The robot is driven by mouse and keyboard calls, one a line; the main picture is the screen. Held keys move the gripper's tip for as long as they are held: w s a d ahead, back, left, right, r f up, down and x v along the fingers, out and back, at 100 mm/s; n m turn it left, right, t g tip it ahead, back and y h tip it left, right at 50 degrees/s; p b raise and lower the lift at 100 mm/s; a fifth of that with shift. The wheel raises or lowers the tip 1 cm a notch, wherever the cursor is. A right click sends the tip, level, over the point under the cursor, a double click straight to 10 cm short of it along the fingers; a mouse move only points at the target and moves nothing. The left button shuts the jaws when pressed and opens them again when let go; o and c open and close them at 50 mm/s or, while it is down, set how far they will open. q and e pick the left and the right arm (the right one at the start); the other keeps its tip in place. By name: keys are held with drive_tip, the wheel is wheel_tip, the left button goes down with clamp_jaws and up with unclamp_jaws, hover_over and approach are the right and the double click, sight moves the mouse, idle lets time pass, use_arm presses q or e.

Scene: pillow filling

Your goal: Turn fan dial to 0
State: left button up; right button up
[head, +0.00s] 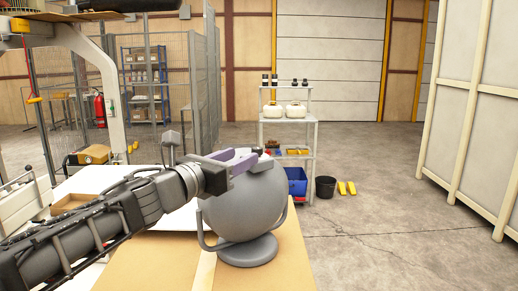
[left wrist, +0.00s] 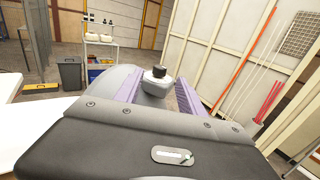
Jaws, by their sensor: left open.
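The grey round fan (head: 245,205) stands on its disc base on a cardboard-coloured surface in the head view. My left gripper (head: 258,160), with purple fingers, is at the top back of the fan housing. In the left wrist view the left gripper (left wrist: 158,92) is open, and a small dark dial (left wrist: 158,72) on a pale mount shows between and just beyond its fingers. I cannot tell whether either finger touches it. The dial's marking cannot be read. The fan's grey housing (left wrist: 115,78) shows partly behind the left finger. My right gripper is not in view.
The tan work surface (head: 150,262) lies under the fan. A shelf cart (head: 300,122) with bins stands behind, beside a dark bucket (head: 325,187). Tall cream panels (head: 490,120) stand at the right. Open floor lies to the right of the fan.

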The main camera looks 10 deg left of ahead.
sight(254, 150)
use_arm(q)
drive_tip(key=x, duration=0.8)
drive_tip(key=shift+s+p, duration=0.1)
drive_tip(key=shift+p, duration=0.25)
drive_tip(key=shift+c, duration=0.6)
clamp_jaws()
